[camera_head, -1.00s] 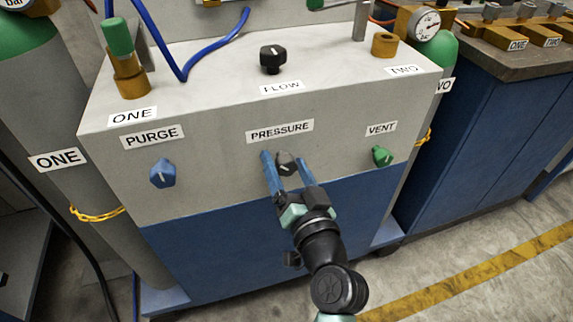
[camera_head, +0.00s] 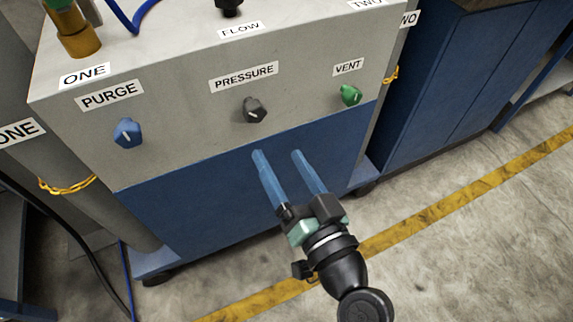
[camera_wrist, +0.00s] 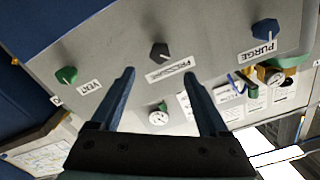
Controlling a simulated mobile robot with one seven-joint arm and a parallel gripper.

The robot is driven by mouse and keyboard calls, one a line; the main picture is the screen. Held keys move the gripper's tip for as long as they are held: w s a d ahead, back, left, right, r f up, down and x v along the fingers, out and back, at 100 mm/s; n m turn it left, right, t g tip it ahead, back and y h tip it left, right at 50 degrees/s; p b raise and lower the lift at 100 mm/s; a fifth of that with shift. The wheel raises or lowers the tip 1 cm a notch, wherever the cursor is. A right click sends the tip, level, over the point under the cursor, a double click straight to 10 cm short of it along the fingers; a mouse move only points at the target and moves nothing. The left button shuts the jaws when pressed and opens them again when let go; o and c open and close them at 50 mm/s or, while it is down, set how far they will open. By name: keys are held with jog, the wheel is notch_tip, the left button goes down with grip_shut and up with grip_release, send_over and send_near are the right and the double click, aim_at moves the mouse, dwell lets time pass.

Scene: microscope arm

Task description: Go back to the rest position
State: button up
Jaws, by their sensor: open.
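My gripper (camera_head: 278,156) is open and empty, its two blue fingers apart in front of the cabinet's blue lower panel. It is below and clear of the black PRESSURE knob (camera_head: 254,110). In the wrist view my gripper (camera_wrist: 160,78) also shows open, with the PRESSURE knob (camera_wrist: 160,50) ahead, between and beyond the fingertips. The blue PURGE knob (camera_head: 127,132) is at the left of the grey panel, and the green VENT knob (camera_head: 350,95) is at the right.
The grey and blue cabinet (camera_head: 185,212) stands on casters. A gas cylinder (camera_head: 95,190) with a yellow chain is at its left. A blue bench (camera_head: 450,80) stands at the right. The concrete floor (camera_head: 470,250) with a yellow stripe is open at the lower right.

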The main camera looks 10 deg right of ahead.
jog(key=shift+s+d, duration=0.15)
jog(key=shift+s, duration=0.3)
jog(key=w+a+r+n+t+h, duration=0.1)
jog(key=w+r+n+t, duration=0.15)
jog(key=r, duration=0.95)
jog(key=w+a+r+n+t+h, duration=0.1)
jog(key=w+a+r+n+t, duration=0.15)
jog(key=r, duration=0.95)
jog(key=s+r+m+t+h+p, duration=0.1)
jog(key=s+r+t+h, duration=0.2)
jog(key=r, duration=0.8)
jog(key=s+r+m+t+h+p, duration=0.15)
jog(key=s+r, duration=0.35)
jog(key=r, duration=0.6)
notch_tip(320, 180, up, 32)
jog(key=p, duration=3.2)
jog(key=shift+a+f+t+y, duration=0.15)
jog(key=shift+f+t+y, duration=0.05)
jog(key=shift+t+y, duration=0.2)
jog(key=shift+w, duration=0.1)
